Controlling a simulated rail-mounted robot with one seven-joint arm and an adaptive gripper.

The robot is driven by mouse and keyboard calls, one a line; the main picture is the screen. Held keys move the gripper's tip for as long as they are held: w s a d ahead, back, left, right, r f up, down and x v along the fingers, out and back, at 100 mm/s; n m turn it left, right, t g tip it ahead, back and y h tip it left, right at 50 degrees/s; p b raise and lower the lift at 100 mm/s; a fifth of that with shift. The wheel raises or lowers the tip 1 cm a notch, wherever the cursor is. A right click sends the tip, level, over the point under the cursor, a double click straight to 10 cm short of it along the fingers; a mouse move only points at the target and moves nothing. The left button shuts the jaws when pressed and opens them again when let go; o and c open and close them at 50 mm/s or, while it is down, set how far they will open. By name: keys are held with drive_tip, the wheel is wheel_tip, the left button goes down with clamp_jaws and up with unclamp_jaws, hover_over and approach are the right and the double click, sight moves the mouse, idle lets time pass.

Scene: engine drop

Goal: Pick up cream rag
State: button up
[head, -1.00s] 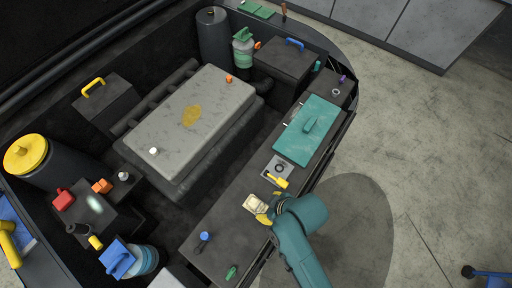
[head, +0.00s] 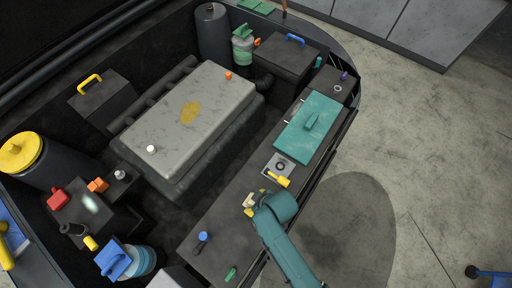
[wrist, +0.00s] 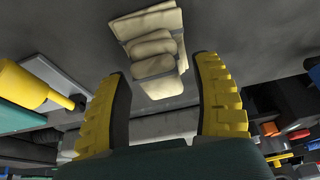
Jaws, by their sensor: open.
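The cream rag (wrist: 152,52) is a folded, layered cloth lying on a dark grey surface in the wrist view. In the head view a small part of the rag (head: 249,199) shows at the end of my arm; the rest is hidden by my wrist. My gripper (wrist: 162,66) has yellow fingers spread wide, open and empty. The rag sits ahead of and between the two fingertips, and I cannot tell whether either finger touches it.
A yellow-handled tool (head: 278,179) lies on a small grey plate just beyond my gripper, and its handle (wrist: 28,88) is close at left in the wrist view. A teal lidded panel (head: 310,128) lies farther along the ledge. A blue-topped knob (head: 203,237) stands nearer on the ledge.

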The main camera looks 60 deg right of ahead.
clamp_jaws()
idle(0.3)
wheel_tip(320, 180, up, 10)
drive_tip(key=shift+r+p, duration=0.1)
drive_tip(key=shift+p, duration=0.85)
drive_tip(key=c, duration=0.9)
unclamp_jaws()
clamp_jaws()
